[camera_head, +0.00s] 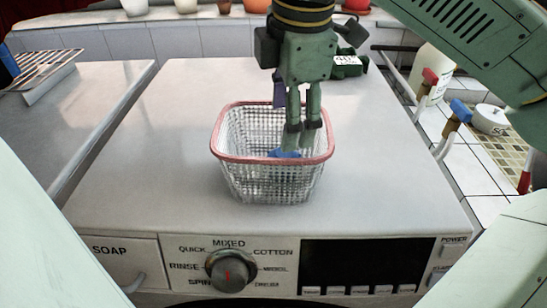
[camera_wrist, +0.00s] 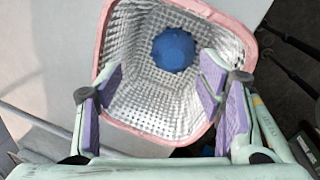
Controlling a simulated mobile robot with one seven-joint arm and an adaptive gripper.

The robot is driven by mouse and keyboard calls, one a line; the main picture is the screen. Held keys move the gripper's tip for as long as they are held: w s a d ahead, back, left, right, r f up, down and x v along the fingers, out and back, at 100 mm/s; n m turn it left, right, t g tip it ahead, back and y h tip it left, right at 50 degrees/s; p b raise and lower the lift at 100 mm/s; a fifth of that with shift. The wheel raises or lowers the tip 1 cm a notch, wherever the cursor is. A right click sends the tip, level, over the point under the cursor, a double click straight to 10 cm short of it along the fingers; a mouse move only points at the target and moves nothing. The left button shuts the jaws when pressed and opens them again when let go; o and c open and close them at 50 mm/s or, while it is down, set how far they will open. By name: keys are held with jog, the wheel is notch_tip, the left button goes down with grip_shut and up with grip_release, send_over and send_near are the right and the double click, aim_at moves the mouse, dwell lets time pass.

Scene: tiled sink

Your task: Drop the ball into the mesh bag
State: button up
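The mesh bag (camera_head: 268,184) is an open, basket-shaped mesh container with a pink rim, standing upright on the washing machine top. It also shows from above in the wrist view (camera_wrist: 150,112). The blue ball (camera_wrist: 174,50) appears inside it, against the silvery mesh. In the head view only a blue part of the ball (camera_head: 284,154) shows behind the front rim. My gripper (camera_head: 302,142) points down into the bag's opening. In the wrist view its purple-padded fingers (camera_wrist: 162,66) are spread wide, with no contact on the ball visible.
The washing machine top (camera_head: 130,170) is clear to the left and right of the bag. Its control panel with a dial (camera_head: 230,270) is at the front. A tiled counter with bottles and a white pot (camera_head: 490,119) is at the right.

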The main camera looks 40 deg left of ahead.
jog(key=shift+o, duration=0.8)
notch_tip(320, 180, up, 7)
jog(key=d, duration=0.1)
jog(key=shift+s+r, duration=0.2)
jog(key=shift+s, duration=0.2)
jog(key=shift+d, duration=0.1)
